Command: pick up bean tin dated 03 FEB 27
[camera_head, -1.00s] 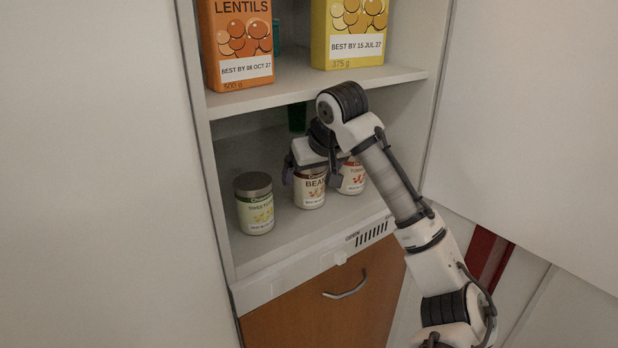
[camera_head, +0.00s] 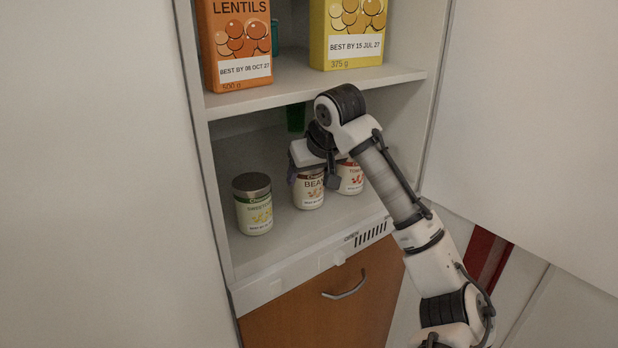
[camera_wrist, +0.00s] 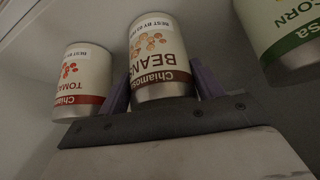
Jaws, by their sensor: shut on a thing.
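The bean tin (camera_head: 308,190) stands in the middle of a row of three tins on the lower shelf. It has a cream label reading "BEA…" in the head view; its date is too small to read there. In the wrist view the bean tin (camera_wrist: 158,60) appears upside down, with its "BEST BY" date partly cut off at the edge. My gripper (camera_head: 312,172) is shut on the bean tin from above, one finger on each side. The fingers (camera_wrist: 160,92) also flank the tin in the wrist view. I cannot tell whether the tin is off the shelf.
A sweetcorn tin (camera_head: 254,205) stands to the left and a tomato tin (camera_head: 350,178) close to the right. The upper shelf (camera_head: 300,90), close above my arm, holds a lentils box (camera_head: 236,45) and a yellow box (camera_head: 347,35). The front of the lower shelf is clear.

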